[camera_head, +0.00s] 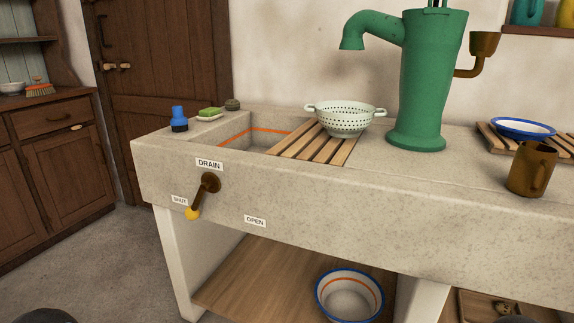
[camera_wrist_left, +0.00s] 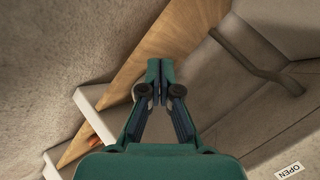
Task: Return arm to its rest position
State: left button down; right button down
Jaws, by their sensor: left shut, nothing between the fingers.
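My left gripper (camera_wrist_left: 160,66) shows only in the left wrist view. Its two green fingertips are together and nothing is between them. It is near the sink front, with the white OPEN label (camera_wrist_left: 289,171) at the lower right of that view. The head view shows neither gripper. There, the brown drain lever (camera_head: 208,187) with a yellow knob points down and left toward the SHUT label (camera_head: 180,200). No gripper touches the lever. The OPEN label (camera_head: 255,221) is to its right.
The stone sink (camera_head: 330,215) bears a colander (camera_head: 346,120) on a wooden rack, a green pump (camera_head: 428,90) and a brown mug (camera_head: 531,168). A blue-rimmed basin (camera_head: 349,298) is on the wooden shelf (camera_head: 250,285) below. The floor to the left (camera_head: 100,260) is mostly clear.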

pick_arm(q)
jog(key=s+d+f+n+g+h, duration=0.1)
jog(key=s+d+f+n+g, duration=0.15)
jog(key=s+n, duration=0.35)
jog(key=s+d+f+n+g+h, duration=0.1)
jog(key=s+f+n+g, duration=0.3)
jog(key=s, duration=0.5)
jog(key=s+d+f+n+g, duration=0.2)
jog(key=s+n+g, duration=0.1)
jog(key=s+n, duration=0.35)
notch_tip(320, 180, up, 38)
jog(key=p, duration=3.8)
jog(key=shift+s+d+r, duration=0.15)
jog(key=shift+s, duration=0.25)
